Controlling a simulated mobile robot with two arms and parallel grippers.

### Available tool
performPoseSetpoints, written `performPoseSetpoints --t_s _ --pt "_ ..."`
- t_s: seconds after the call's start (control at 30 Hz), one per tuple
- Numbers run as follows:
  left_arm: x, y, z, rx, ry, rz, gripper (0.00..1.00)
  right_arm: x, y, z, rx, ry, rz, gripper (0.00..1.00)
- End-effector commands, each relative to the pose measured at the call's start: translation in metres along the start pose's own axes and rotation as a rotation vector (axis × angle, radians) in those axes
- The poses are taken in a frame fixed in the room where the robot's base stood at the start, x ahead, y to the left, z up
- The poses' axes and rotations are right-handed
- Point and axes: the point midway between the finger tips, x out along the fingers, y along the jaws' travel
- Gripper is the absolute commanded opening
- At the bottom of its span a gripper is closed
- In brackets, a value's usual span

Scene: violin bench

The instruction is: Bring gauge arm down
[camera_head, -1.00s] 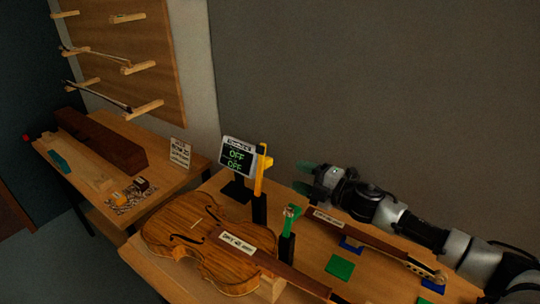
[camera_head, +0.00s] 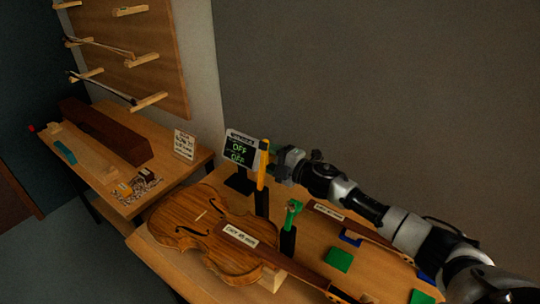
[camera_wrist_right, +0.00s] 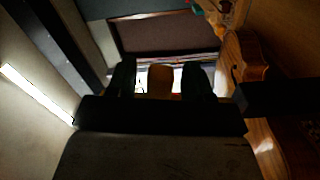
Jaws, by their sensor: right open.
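The yellow gauge arm (camera_head: 262,165) stands upright on a black post at the back of the violin bench. A second, green arm (camera_head: 292,213) stands on its own black post closer to the front. My right gripper (camera_head: 272,162) is open beside the yellow arm's upper part, coming from the right. In the right wrist view, an orange-yellow piece (camera_wrist_right: 160,82) shows between the two dark fingers; contact cannot be told. A small display (camera_head: 239,149) behind reads OFF on two lines. My left gripper is not in view.
A violin body (camera_head: 205,235) lies on the bench in front of the posts. A labelled neck (camera_head: 340,222) and a green pad (camera_head: 339,260) lie to the right, below my right arm. A side table (camera_head: 110,190) with a long brown box (camera_head: 105,130) stands at left.

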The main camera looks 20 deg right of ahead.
Motion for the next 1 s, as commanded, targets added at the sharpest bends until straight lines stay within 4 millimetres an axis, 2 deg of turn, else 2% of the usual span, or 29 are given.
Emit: performPoseSetpoints --t_s 0.17,0.2,0.5,0.53,0.77,1.0 --pt "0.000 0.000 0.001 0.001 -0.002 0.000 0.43 0.000 0.000 0.000 -0.001 0.000 0.000 0.51" --pt "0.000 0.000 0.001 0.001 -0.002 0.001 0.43 0.000 0.000 0.000 -0.001 0.000 0.000 0.48" --pt "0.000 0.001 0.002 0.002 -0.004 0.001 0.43 0.000 0.000 0.000 0.000 -0.001 0.000 0.02" --pt "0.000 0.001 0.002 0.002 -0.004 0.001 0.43 0.000 0.000 0.000 0.000 -0.001 0.000 0.00" --pt "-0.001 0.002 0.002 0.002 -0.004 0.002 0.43 0.000 0.001 -0.005 -0.047 0.001 -0.001 0.00" --pt "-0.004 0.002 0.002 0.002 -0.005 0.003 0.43 -0.001 0.006 -0.035 -0.389 0.001 -0.001 0.00"
